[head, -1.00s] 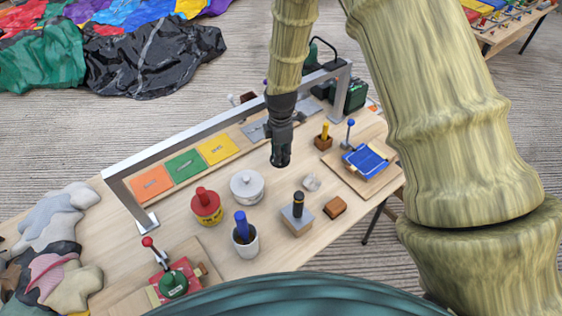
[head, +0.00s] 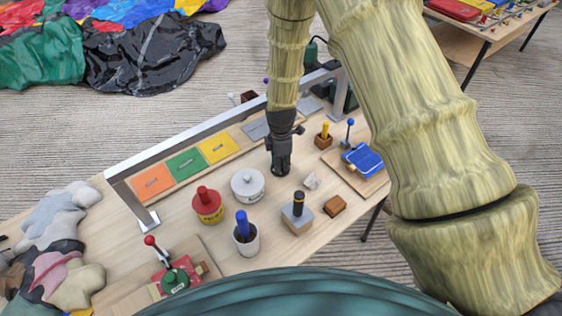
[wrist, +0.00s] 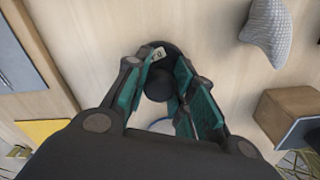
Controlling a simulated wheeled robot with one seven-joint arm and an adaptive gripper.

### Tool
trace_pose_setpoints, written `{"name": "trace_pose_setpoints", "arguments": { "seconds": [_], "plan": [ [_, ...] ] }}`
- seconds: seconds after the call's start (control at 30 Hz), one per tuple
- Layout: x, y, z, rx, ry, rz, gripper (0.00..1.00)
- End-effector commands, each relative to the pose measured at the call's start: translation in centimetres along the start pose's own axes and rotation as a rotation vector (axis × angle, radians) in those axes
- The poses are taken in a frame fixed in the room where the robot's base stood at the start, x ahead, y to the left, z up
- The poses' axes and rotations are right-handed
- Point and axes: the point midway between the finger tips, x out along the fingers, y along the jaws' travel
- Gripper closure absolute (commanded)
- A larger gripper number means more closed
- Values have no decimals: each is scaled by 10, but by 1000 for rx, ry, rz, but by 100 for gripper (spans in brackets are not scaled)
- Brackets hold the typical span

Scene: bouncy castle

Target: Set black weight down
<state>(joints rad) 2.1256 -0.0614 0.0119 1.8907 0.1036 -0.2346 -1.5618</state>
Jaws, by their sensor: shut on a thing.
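The black weight (wrist: 158,86) shows in the wrist view as a dark round piece with a small pale label, between the fingers. My gripper (wrist: 165,77) is shut on it. In the head view my gripper (head: 281,166) points down over the wooden table (head: 226,241), to the right of the white lidded pot and left of a small pale lump. The weight is hard to tell from the dark fingers there. It is at or just above the tabletop; I cannot tell whether it touches.
Nearby stand the white pot (head: 247,185), red tin (head: 208,206), white cup with a blue handle (head: 245,239), black-handled block (head: 297,213), pale lump (head: 311,180) and brown block (head: 334,206). A metal frame (head: 215,122) spans behind, over coloured panels (head: 184,164).

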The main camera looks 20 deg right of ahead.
Motion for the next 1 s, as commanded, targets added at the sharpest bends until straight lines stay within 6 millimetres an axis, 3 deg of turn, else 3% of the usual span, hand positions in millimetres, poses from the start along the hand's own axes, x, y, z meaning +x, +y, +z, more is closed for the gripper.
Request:
{"name": "trace_pose_setpoints", "arguments": {
  "seconds": [0.13, 0.17, 0.27, 0.67, 1.0],
  "plan": [
    [3, 0, 0, -1, 0, 0, 100],
    [2, 0, 0, -1, 0, 0, 70],
    [2, 0, 0, -1, 0, 0, 54],
    [-2, 0, 0, 0, 0, 0, 54],
    [-36, 1, 0, -1, 1, 3, 54]
  ]
}}
